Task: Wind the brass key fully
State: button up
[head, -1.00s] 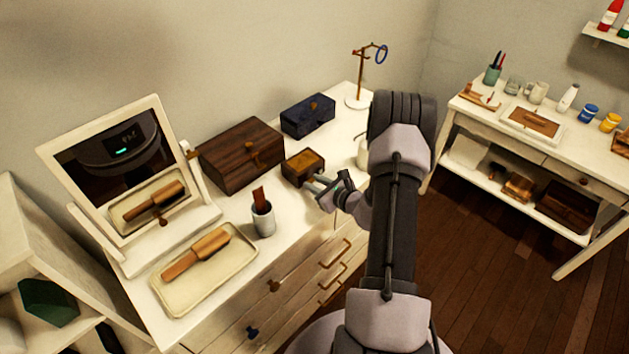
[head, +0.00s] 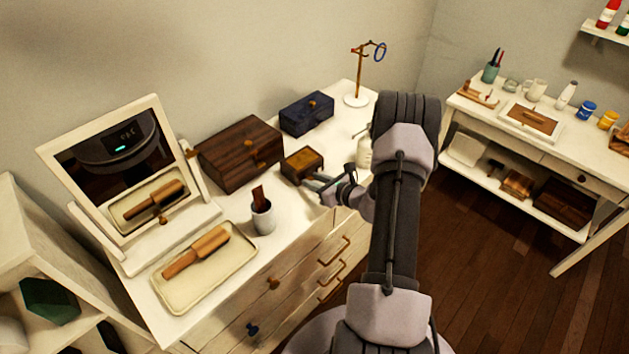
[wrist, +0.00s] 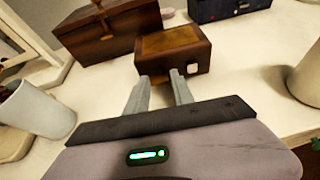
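A small brown wooden box with a lighter top (head: 302,164) sits on the white dresser, in front of the larger dark wooden box. In the wrist view the small box (wrist: 172,52) stands just beyond my fingertips, with a small pale square piece (wrist: 193,69) on its front at the right. My gripper (wrist: 160,77) points at the box's front face with its two grey fingers apart. I see nothing between them. In the head view my gripper (head: 314,182) is close to the box's front. I cannot make out a brass key; the fingers may hide it.
The dark wooden box (head: 240,152) and blue box (head: 307,113) stand behind. A white cup (head: 263,218) is left of my gripper. A pale bottle (head: 364,153) stands to the right. The dresser front edge is close below.

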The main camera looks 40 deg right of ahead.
jog(key=shift+s, duration=0.1)
jog(key=p+v, duration=0.2)
jog(key=v, duration=1.5)
jog(key=shift+r+p, duration=0.15)
jog(key=shift+p, duration=0.25)
jog(key=w+a+r+n+g+y+b, duration=0.2)
jog(key=a+r+n, duration=0.25)
jog(key=a, duration=0.35)
jog(key=w+a+r+n+g+y+b, duration=0.1)
jog(key=w+a+r+n+g+y, duration=0.2)
jog(key=a+n, duration=0.4)
jog(key=a+r+n+g+y+b, duration=0.2)
jog(key=a+r+n, duration=0.25)
jog(key=a, duration=0.45)
jog(key=s+a+r+n+h+b, duration=0.4)
jog(key=s+a+n, duration=0.8)
jog(key=n, duration=0.3)
notch_tip(320, 180, up, 2)
jog(key=shift+s+r+g+h, duration=0.1)
jog(key=shift+s+g+h, duration=0.35)
jog(key=shift+h, duration=0.25)
